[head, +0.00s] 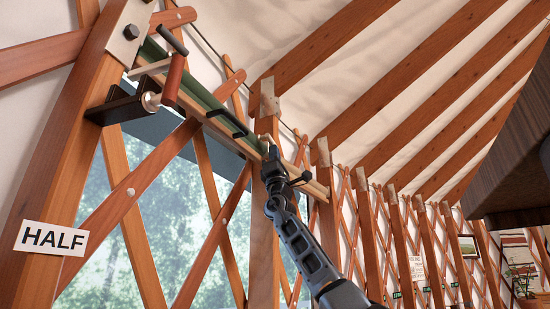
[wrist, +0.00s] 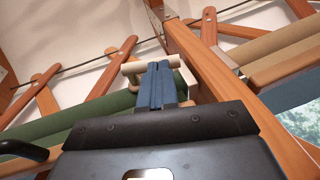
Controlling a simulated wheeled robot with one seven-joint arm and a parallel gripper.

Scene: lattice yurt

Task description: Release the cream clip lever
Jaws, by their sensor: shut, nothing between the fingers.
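The cream clip lever (wrist: 133,68) shows in the wrist view as a short pale bar. It crosses behind the tips of my gripper (wrist: 157,70), which hide its middle. The blue-grey fingers are together with nothing held between them. In the head view the cream piece (head: 265,138) sits at the upright post, just above my gripper (head: 270,153). Whether the fingertips touch the lever I cannot tell. A rolled green cloth (wrist: 55,128) lies along the rail beside it.
A crank with a red-brown handle (head: 174,80) sticks out from a black bracket (head: 118,106) at upper left. A black hook (head: 234,124) hangs over the green roll. A sign (head: 51,238) reads HALF. A dark wooden cabinet (head: 515,150) juts in at right.

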